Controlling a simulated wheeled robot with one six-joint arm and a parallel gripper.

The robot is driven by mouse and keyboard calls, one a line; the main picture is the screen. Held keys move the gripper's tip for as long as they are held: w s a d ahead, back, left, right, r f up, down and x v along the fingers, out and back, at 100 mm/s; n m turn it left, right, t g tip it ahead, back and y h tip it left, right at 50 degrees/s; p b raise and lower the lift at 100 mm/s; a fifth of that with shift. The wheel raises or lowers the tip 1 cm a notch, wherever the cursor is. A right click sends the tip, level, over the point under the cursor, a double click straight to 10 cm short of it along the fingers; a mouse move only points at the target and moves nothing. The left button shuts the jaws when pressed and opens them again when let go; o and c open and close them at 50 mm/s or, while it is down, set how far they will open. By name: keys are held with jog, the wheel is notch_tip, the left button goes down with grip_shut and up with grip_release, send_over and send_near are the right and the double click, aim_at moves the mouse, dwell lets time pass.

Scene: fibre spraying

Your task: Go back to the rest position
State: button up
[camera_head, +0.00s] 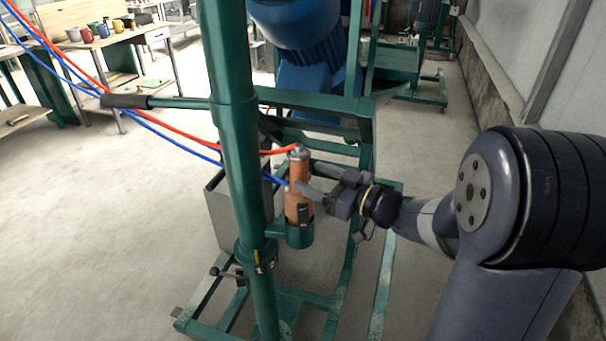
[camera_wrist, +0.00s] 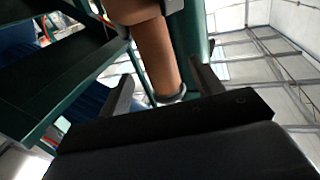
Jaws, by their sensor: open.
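My gripper (camera_head: 312,191) reaches in from the right in the head view, at the copper-coloured cylindrical tool (camera_head: 298,190). The tool stands upright in a green holder (camera_head: 299,235) on the green post (camera_head: 236,140). In the wrist view my gripper (camera_wrist: 160,82) is open, with one finger on each side of the copper tool (camera_wrist: 153,50). I cannot tell whether either finger touches it.
A green wheeled frame (camera_head: 385,270) stands under the post, with a blue motor (camera_head: 300,25) above. Red hose (camera_head: 190,138) and blue hose (camera_head: 170,133) run to the upper left. A workbench (camera_head: 105,42) with cups stands far left. A wall is at right; the left floor is clear.

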aim_at(307, 174)
jog(key=v, duration=0.6)
jog(key=shift+s+d, duration=0.25)
jog(key=x, duration=1)
jog(key=shift+w+a+p, duration=0.25)
jog(key=shift+a+p, duration=0.05)
jog(key=shift+p, duration=0.05)
jog(key=shift+r, duration=0.2)
